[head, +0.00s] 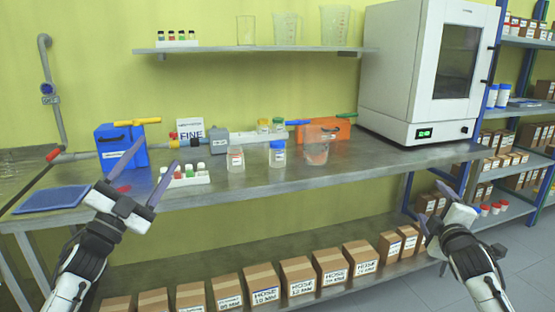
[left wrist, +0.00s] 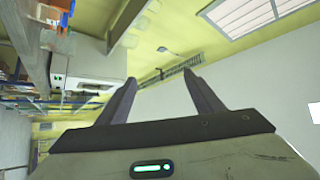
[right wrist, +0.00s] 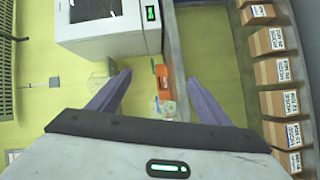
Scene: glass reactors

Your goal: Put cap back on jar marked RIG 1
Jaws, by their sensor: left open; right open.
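The jar labels are too small to read, so I cannot tell which is RIG 1, and I make out no loose cap. My left gripper (head: 159,153) is open and empty, left of the jars at the bench front. My right gripper (head: 453,174) is open and empty, right of the bench.
A clear beaker (head: 318,152) stands right of the blue-capped jar. A white vial rack (head: 186,177), blue box (head: 120,148), orange box (head: 325,129) and white oven (head: 418,75) are also on the bench. A shelf (head: 250,50) hangs above; cartons (head: 297,278) line the shelf below.

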